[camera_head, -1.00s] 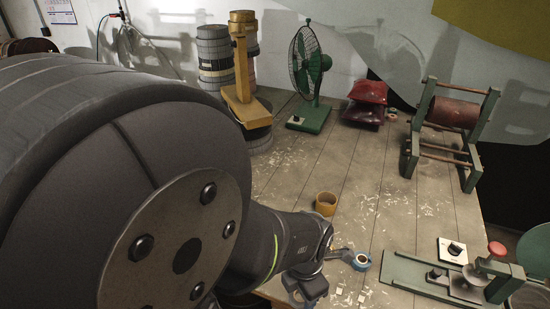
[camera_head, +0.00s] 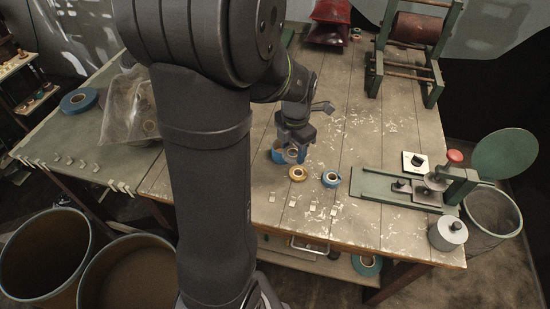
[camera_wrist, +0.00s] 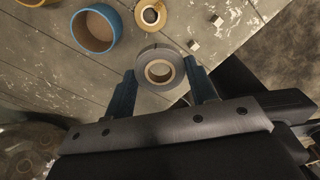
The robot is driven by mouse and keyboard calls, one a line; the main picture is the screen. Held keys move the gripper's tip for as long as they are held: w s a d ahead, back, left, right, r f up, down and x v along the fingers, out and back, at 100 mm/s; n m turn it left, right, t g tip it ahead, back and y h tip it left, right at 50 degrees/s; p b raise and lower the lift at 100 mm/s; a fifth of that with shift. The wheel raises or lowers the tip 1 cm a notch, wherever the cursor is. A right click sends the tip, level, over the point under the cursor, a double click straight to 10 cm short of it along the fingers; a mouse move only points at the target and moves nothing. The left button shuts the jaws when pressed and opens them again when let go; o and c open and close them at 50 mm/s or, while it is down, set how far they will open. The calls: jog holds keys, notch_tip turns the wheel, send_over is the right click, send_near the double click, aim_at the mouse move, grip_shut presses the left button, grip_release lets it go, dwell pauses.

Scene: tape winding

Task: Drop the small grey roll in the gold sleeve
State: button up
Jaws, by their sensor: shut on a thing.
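My gripper (camera_head: 292,150) is shut on the small grey roll (camera_wrist: 143,69), which sits between the blue fingers in the wrist view, its hole facing the camera. The roll is held above the bench. A gold-coloured rim, likely the gold sleeve, is cut off at the wrist view's top-left edge (camera_wrist: 38,2). In the head view the gold sleeve does not show and is probably behind my wrist.
Several small pale pieces lie toward the front edge. A green press base (camera_head: 385,188) stands to the right, with a grey cylinder (camera_head: 448,234) beyond. The bench middle is mostly clear.

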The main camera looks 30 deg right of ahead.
jog(key=w+d+f, duration=0.3)
jog(key=w+d, duration=0.9)
jog(key=w, duration=0.5)
jog(key=shift+d+f, duration=0.2)
jog(key=shift+f, duration=1.85)
jog(key=o, duration=1.4)
